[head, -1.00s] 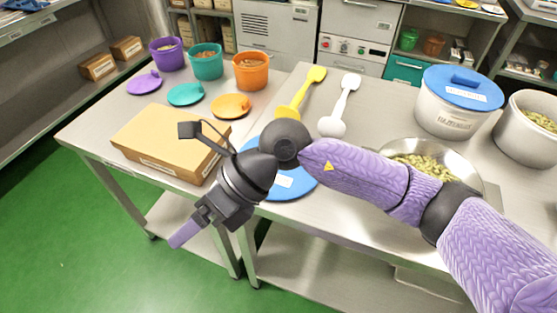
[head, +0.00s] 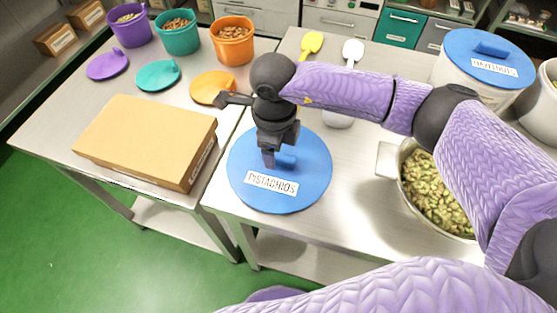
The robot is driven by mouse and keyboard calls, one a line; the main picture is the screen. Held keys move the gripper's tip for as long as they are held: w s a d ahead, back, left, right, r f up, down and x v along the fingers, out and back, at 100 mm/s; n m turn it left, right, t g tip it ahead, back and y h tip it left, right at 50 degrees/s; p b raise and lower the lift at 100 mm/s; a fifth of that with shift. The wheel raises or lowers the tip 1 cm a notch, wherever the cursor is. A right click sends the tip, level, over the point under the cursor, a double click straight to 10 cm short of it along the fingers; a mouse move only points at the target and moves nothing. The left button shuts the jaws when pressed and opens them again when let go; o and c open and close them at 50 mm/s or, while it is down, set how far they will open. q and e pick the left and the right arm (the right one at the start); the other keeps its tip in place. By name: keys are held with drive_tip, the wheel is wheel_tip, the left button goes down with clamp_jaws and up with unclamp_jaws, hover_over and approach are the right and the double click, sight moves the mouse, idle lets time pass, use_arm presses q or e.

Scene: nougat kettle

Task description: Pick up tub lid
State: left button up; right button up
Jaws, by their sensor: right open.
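The tub lid is a round blue lid (head: 306,197) with a raised blue handle and a white label reading "PISTACHIOS". It lies flat on the steel table in the middle of the head view. My right gripper (head: 269,160) points down over the lid, at the left side of the handle (head: 287,161). It is open; its fingers are seen nearly edge-on, so I cannot tell whether they straddle or touch the handle. My left gripper is not in view.
A cardboard box (head: 150,135) lies left of the lid. An orange lid (head: 211,88) and several tubs stand behind. A steel pan of pistachios (head: 432,190) and a blue-lidded hazelnut tub (head: 470,83) stand right. Yellow and white scoops lie at the back.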

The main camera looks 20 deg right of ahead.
wheel_tip(320, 180, down, 2)
drive_tip(key=shift+f, duration=0.15)
clamp_jaws()
